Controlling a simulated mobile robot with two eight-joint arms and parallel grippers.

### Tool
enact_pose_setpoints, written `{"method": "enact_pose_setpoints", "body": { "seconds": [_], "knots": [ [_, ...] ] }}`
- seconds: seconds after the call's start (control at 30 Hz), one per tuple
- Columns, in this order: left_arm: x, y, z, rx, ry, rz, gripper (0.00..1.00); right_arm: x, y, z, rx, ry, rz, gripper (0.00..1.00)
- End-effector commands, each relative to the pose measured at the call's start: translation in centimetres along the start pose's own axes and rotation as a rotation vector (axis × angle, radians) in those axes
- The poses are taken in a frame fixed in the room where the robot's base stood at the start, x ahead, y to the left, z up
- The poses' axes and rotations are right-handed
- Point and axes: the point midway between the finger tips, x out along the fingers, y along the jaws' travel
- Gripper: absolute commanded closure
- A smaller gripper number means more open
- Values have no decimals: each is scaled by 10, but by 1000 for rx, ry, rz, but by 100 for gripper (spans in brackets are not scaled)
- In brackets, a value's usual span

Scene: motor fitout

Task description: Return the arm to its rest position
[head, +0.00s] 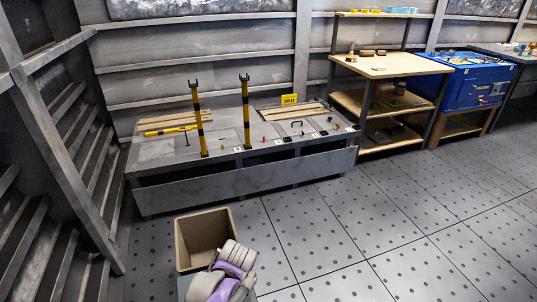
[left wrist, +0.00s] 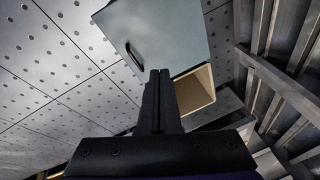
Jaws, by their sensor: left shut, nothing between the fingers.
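My left gripper (left wrist: 158,76) shows in the left wrist view. Its two dark fingers are together, with nothing between them. Beyond the fingertips, a grey-blue panel (left wrist: 165,32) with a dark handle partly covers the floor; I cannot tell how far off it is. In the head view a grey and purple part of my arm (head: 228,275) shows at the bottom, in front of an open tan box (head: 190,251). No gripper fingers show in the head view. My right gripper is in neither view.
A low grey bench (head: 245,193) along the wall holds two upright yellow-black stands (head: 246,120) and small parts. A wooden shelf unit (head: 390,70) and a blue cabinet (head: 470,88) stand to the right. The tiled floor (head: 400,220) is clear there. Sloping beams line the left.

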Motion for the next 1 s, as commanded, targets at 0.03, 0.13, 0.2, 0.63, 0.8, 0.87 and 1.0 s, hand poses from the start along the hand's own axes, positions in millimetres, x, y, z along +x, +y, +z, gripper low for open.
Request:
{"method": "enact_pose_setpoints", "body": {
  "seconds": [0.03, 0.13, 0.2, 0.63, 0.8, 0.87, 1.0],
  "knots": [
    [-11, -14, 17, -7, 5, 19, 100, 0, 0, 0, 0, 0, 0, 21],
    [-28, -32, 48, -15, 22, 58, 100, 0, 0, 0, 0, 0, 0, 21],
    [-37, -42, 70, -21, 36, 85, 100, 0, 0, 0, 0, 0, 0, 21],
    [-54, -66, 183, -64, 136, 189, 100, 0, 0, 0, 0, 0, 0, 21],
    [-64, -69, 204, -73, 165, 205, 100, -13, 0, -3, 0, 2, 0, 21],
    [-81, -72, 201, -72, 168, 205, 100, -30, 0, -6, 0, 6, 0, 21],
    [-118, -80, 198, -73, 180, 205, 100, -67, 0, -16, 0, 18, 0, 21]
  ]
}}
